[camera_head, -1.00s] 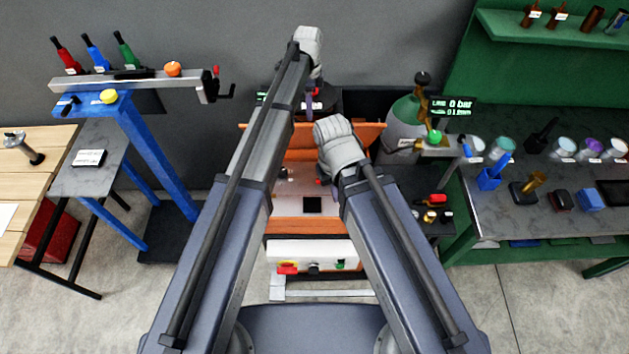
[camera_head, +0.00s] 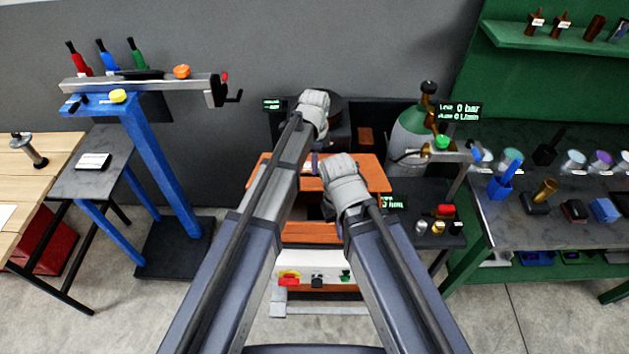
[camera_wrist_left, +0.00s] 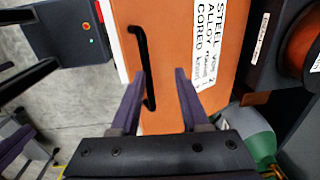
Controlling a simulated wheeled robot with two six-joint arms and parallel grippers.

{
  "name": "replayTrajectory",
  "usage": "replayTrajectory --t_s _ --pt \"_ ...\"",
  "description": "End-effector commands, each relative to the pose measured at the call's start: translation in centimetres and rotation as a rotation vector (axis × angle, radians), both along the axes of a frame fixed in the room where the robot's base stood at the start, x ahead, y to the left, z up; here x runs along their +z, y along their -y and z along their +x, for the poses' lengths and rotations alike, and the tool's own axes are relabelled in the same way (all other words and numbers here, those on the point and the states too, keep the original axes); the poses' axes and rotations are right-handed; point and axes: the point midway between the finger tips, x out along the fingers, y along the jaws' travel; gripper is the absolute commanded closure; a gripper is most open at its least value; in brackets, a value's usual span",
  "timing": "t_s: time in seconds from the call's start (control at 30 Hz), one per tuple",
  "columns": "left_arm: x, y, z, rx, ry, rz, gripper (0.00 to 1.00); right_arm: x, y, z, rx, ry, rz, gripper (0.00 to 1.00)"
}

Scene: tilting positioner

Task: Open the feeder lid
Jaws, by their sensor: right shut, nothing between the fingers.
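The orange feeder lid (camera_wrist_left: 175,45) fills the middle of the left wrist view, with a white lettered label (camera_wrist_left: 215,40) and a black bar handle (camera_wrist_left: 141,50). My left gripper (camera_wrist_left: 156,72) is open. In the head view the orange lid (camera_head: 373,174) shows above a dark gap on the feeder (camera_head: 310,234), partly behind my arms. My left gripper (camera_head: 314,163) is over the lid. My right gripper (camera_head: 342,178) is low beside it, shut, its fingers mostly hidden behind the wrist.
A gas cylinder (camera_head: 411,138) stands at right behind a small dark table with knobs. A green bench (camera_head: 500,235) is further right. A blue stand (camera_head: 165,165) is at left. A spool (camera_wrist_left: 300,50) is close beside the lid.

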Motion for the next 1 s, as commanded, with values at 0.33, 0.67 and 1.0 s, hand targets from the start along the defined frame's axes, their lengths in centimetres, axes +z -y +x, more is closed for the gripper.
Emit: replayTrajectory --t_s 0.33,0.67,1.0 --pt "-1.8 0.0 -1.3 0.0 -0.001 0.0 0.55 -1.8 0.0 0.1 0.0 0.0 0.0 1.0" --pt "-1.8 0.0 -1.3 0.0 -0.001 0.0 0.55 -1.8 0.0 0.0 0.0 0.0 0.0 1.0" --pt "-1.8 -2.5 -3.4 0.169 -0.001 -0.011 0.55 -1.8 0.0 0.1 0.005 0.004 0.0 1.0"
